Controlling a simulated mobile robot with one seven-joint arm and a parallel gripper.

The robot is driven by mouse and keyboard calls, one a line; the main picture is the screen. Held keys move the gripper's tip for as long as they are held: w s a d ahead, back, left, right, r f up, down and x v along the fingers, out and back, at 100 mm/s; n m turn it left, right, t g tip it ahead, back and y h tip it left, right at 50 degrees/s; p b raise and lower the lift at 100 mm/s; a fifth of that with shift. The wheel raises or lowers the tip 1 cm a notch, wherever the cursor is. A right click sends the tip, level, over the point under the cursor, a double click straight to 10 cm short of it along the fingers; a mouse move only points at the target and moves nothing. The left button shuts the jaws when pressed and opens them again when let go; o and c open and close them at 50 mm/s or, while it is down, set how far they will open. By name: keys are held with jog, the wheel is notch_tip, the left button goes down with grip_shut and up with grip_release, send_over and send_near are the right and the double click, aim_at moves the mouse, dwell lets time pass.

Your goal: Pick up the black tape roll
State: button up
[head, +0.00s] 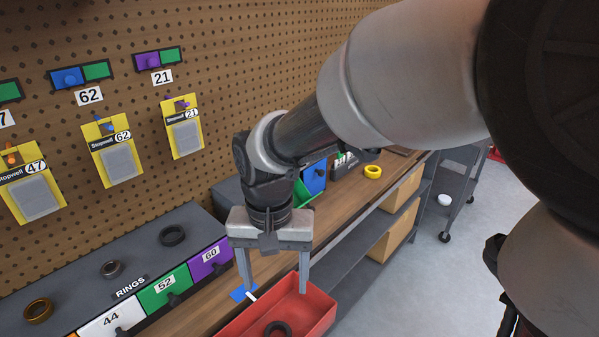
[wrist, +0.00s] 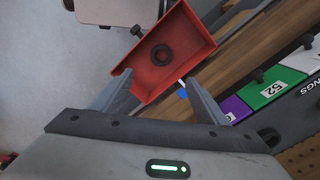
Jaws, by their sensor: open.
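A black ring-shaped roll (head: 277,329) lies in the red tray (head: 325,309), partly cut off by the bottom edge of the head view. In the wrist view the black roll (wrist: 161,54) lies flat on the floor of the red tray (wrist: 190,26), clear of its walls. My gripper (head: 276,290) is open and points down over the tray, with nothing between its fingers. In the wrist view my gripper (wrist: 160,80) has its two fingers spread, and the roll shows beyond the gap between them. The gripper and the roll look apart.
Another black ring (head: 172,235) sits on the grey rings unit (head: 63,265), beside metal rings. A yellow roll (head: 373,171) lies farther along the wooden bench (head: 345,213). A white stick and a blue patch (head: 240,292) are beside the tray. Pegboard (head: 60,120) rises behind.

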aim_at(278, 332)
jog(key=f+b, duration=0.1)
jog(key=f, duration=0.4)
jog(key=f+b, duration=0.1)
jog(key=f, duration=0.5)
jog(key=f+b, duration=0.2)
jog(key=f, duration=0.4)
jog(key=shift+s+a+f, duration=0.15)
jog(key=shift+s, duration=0.1)
jog(key=c, duration=1.2)
jog(key=shift+o, duration=0.2)
